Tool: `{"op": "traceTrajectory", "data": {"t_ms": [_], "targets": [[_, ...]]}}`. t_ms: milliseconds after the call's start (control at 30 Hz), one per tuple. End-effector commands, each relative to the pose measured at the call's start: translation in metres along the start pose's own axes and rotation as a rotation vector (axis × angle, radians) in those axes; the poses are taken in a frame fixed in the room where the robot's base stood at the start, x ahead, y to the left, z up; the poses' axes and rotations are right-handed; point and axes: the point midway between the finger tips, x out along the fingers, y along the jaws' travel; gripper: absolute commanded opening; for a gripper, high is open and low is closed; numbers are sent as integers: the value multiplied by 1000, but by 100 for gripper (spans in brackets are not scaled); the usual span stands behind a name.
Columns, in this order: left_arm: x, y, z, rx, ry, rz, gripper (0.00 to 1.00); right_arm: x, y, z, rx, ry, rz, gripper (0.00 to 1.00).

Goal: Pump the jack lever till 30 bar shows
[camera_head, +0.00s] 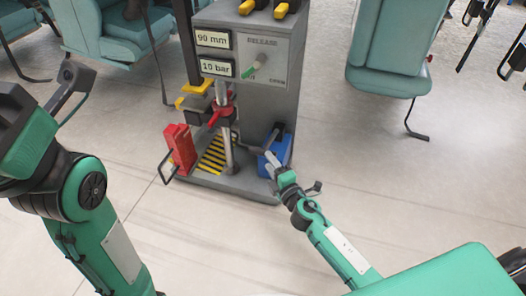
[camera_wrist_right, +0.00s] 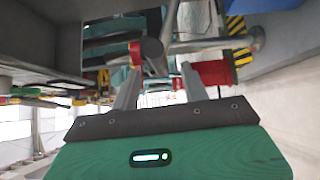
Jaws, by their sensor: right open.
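A grey jack cabinet (camera_head: 262,99) stands upright in the head view. Its upper display (camera_head: 213,39) reads 90 mm and its lower display (camera_head: 217,67) reads 10 bar. My right gripper (camera_head: 269,162) is low at the cabinet's right side, in front of a blue box (camera_head: 281,151). In the right wrist view its two fingers (camera_wrist_right: 158,88) are apart. A grey round-ended bar (camera_wrist_right: 151,47), perhaps the jack lever, shows between and beyond the fingertips; I cannot tell whether they touch it. My left arm is at the left, and its gripper cannot be made out.
A release knob (camera_head: 253,68) sits on the cabinet front. A red block (camera_head: 180,148) with a wire handle stands at the base, beside yellow-black stripes (camera_head: 213,158). Teal seats (camera_head: 389,54) stand behind. The floor in front is clear.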

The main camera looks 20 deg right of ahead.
Motion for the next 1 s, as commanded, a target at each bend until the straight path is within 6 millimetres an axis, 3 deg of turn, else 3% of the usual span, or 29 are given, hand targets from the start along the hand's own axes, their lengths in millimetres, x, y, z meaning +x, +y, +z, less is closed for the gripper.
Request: {"op": "traceTrajectory", "data": {"t_ms": [100,333,767,1000], "targets": [[-1,0,1,0,-6,-2,34,21,1,0,-2,-1,2,45],[-3,0,2,1,-10,-2,34,47,0,0,0,-1,1,45],[1,1,0,0,2,4,34,56,0,0,0,-1,0,45],[2,1,0,0,5,5,34,56,0,0,0,-1,0,2]]}}
